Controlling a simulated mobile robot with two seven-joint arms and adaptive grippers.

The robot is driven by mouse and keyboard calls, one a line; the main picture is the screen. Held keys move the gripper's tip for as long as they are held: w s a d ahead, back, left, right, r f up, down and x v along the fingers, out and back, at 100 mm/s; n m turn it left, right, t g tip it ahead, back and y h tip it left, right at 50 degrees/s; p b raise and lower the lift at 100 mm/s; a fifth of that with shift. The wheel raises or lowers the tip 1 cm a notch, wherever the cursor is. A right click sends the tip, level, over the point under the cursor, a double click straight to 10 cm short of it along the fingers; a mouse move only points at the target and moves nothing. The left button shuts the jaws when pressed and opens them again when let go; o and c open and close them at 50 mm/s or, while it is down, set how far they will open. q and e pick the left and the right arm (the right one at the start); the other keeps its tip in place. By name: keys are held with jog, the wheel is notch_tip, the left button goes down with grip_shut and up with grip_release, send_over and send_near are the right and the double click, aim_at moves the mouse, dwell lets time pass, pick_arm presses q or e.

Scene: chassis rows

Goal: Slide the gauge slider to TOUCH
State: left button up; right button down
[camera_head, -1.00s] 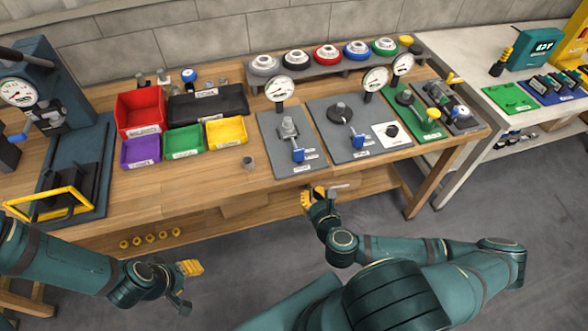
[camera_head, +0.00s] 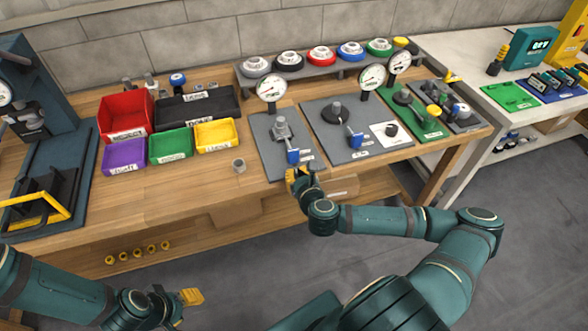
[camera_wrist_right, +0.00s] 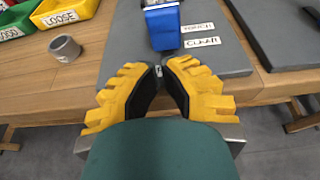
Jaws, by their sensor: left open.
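The gauge slider's blue handle (camera_head: 293,156) sits at the near end of the left grey plate (camera_head: 268,160), below a dial gauge (camera_head: 272,87). In the right wrist view the blue handle (camera_wrist_right: 163,28) is just beyond my fingertips, beside the TOUCH label (camera_wrist_right: 198,27) and the CLEAR label (camera_wrist_right: 202,42). My right gripper (camera_head: 297,176) is at the bench's front edge, close to the handle but apart from it. Its yellow fingers (camera_wrist_right: 158,72) are nearly together with nothing between them. My left gripper (camera_head: 178,300) is open and empty, low in front of the bench.
A second grey plate (camera_head: 352,150) with its own gauge and blue handle (camera_head: 356,140) stands to the right. A small grey cup (camera_head: 239,166) and coloured bins, such as the yellow bin (camera_head: 217,149), are to the left. The wood between bins and front edge is mostly clear.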

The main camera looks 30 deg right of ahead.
aim_at(292, 159)
jog(key=shift+w+d, duration=0.2)
jog(key=shift+w, duration=0.6)
jog(key=shift+w+d, duration=0.2)
jog(key=shift+w, duration=0.6)
pick_arm(q)
jog(key=shift+f, duration=0.15)
pick_arm(e)
jog(key=shift+w+d+r+p, duration=0.15)
jog(key=shift+w+d, duration=0.1)
jog(key=shift+w, duration=0.7)
jog(key=shift+w+d+f+p, duration=0.1)
jog(key=shift+w+d+p, duration=0.1)
jog(key=shift+w, duration=0.7)
pick_arm(q)
jog(key=shift+s+r, duration=0.1)
jog(key=shift+r, duration=0.3)
